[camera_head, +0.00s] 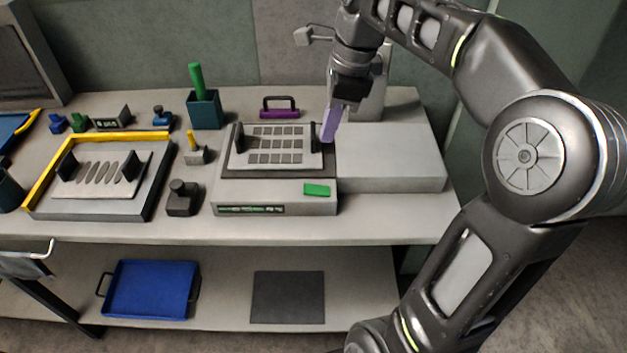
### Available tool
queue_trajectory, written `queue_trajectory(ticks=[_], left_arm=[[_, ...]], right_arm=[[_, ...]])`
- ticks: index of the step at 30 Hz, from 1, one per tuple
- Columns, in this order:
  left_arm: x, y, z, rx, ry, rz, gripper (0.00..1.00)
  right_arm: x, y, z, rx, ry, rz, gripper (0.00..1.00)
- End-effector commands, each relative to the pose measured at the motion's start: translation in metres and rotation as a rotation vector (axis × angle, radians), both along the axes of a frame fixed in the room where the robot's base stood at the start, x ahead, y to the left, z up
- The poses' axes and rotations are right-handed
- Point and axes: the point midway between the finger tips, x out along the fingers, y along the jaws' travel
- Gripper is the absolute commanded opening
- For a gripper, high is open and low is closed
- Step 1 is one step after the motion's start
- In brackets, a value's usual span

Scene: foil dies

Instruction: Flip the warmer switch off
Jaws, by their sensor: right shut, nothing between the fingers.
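The warmer (228,198) is a low light-grey box on the bench, with a dark top plate and a small green-lit display strip on its front. A green rocker switch (317,189) lies on the right of its top front edge and shows fully. A pale die plate (262,162) with a grid of squares and two black upright grips rests on the dark plate. My right gripper (329,136) is shut and empty, with purple fingers pointing down by the right-hand black grip, behind and above the switch. I cannot tell whether it touches that grip. My left gripper is out of view.
A plain grey block (395,160) adjoins the warmer's right side. A dark knobbed block (182,199) and a yellow-edged tray (50,172) with another die stand left. A blue tray (150,288) sits on the lower shelf.

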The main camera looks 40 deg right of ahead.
Motion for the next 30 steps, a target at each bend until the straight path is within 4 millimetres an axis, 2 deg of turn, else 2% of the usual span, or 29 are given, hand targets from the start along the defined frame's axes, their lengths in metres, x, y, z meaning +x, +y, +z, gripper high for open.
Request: queue_trajectory(ticks=[5, 11, 13, 17, 24, 30], left_arm=[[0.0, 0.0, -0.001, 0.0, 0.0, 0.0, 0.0], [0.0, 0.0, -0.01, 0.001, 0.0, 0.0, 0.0], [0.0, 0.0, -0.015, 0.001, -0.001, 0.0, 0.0], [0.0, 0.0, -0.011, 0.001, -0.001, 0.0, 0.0], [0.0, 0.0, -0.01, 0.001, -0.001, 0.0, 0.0], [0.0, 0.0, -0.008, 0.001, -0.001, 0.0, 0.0]], right_arm=[[0.0, 0.0, -0.002, 0.001, 0.001, 0.0, 0.0], [0.002, 0.003, -0.019, 0.0, 0.002, 0.001, 0.0], [0.003, 0.005, -0.029, 0.0, 0.002, 0.001, 0.0], [0.005, 0.008, -0.048, 0.001, 0.004, 0.001, 0.0], [0.011, 0.017, -0.096, 0.002, 0.006, 0.001, 0.0], [0.015, 0.022, -0.126, 0.002, 0.004, 0.0, 0.0]])
